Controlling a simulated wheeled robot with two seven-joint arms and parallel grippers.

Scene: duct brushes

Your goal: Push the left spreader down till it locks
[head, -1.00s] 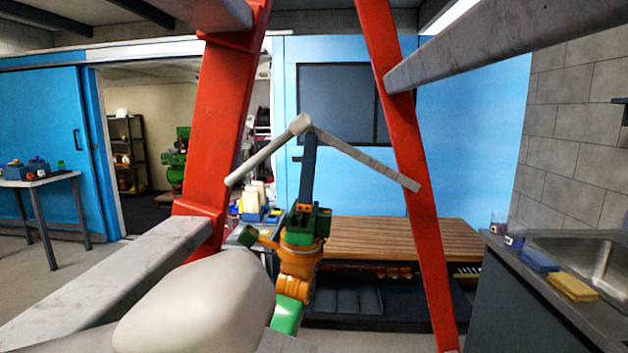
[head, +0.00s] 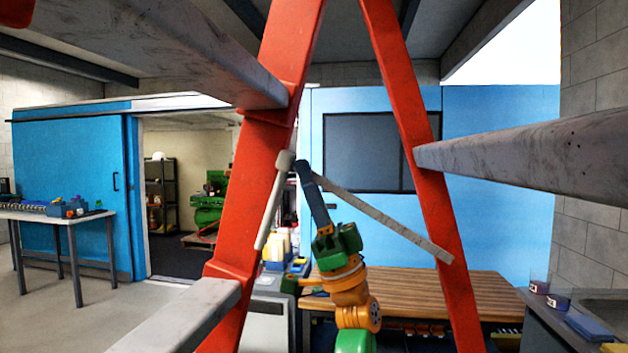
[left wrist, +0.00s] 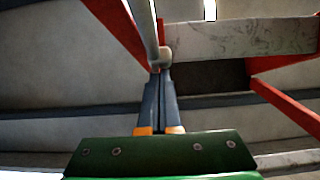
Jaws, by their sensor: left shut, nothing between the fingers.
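The spreader is two grey bars meeting at a round pale hinge (head: 285,160) between the red legs of the ladder. It is bent upward like a peak. Its left bar (head: 271,208) drops steeply to the left leg; its longer-looking right bar (head: 385,217) slopes to the right leg. My left gripper (head: 304,167) is shut and empty, its dark fingertips just right of the hinge. In the left wrist view, the fingertips (left wrist: 166,75) lie right at the hinge (left wrist: 164,57); I cannot tell whether they touch. My right gripper is not in view.
The red ladder legs (head: 264,165) and (head: 418,150) frame my left arm. Grey steps (head: 530,153) jut in from both sides. Behind are a wooden-topped bench (head: 420,292), a blue wall and a table (head: 60,215) at far left.

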